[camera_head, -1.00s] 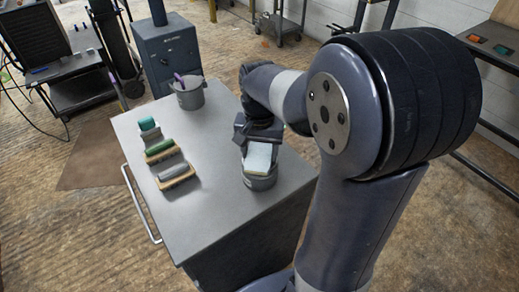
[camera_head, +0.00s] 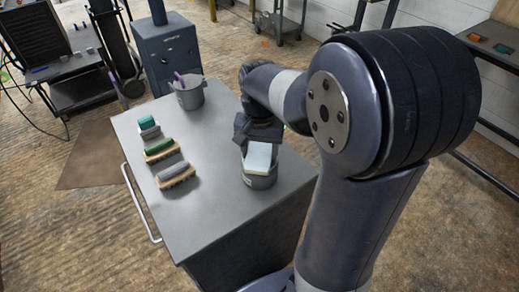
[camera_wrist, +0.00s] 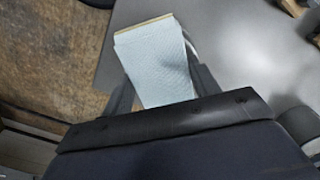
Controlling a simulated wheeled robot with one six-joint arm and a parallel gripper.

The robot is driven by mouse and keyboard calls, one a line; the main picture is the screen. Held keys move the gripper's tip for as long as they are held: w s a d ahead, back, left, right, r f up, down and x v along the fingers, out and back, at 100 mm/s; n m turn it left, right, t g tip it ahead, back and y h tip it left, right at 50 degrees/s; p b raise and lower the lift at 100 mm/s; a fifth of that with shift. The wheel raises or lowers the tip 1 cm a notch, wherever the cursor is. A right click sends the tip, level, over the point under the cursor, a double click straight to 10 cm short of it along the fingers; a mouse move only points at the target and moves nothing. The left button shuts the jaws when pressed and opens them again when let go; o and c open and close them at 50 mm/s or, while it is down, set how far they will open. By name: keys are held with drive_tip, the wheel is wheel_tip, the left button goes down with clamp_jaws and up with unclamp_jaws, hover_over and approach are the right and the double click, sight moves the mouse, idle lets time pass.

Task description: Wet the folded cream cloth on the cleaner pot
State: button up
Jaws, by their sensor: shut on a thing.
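A pale folded cloth (camera_head: 258,157) is held by my gripper (camera_head: 254,142) over a small grey pot (camera_head: 260,181) near the front of the cart. The cloth looks whitish to light blue with a thin cream edge. In the wrist view the cloth (camera_wrist: 158,62) sits between the two fingers of my gripper (camera_wrist: 160,88), which is shut on it. The cloth hides most of the pot's mouth, so I cannot tell whether it touches the pot or what is inside.
The grey cart top (camera_head: 215,205) also carries a second pot (camera_head: 188,95) with a purple-handled tool. The cart's middle is clear.

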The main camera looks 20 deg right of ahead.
sight(260, 153)
drive_tip(key=shift+r+p, duration=3.1)
drive_tip(key=shift+r, duration=0.45)
drive_tip(key=shift+f, duration=0.1)
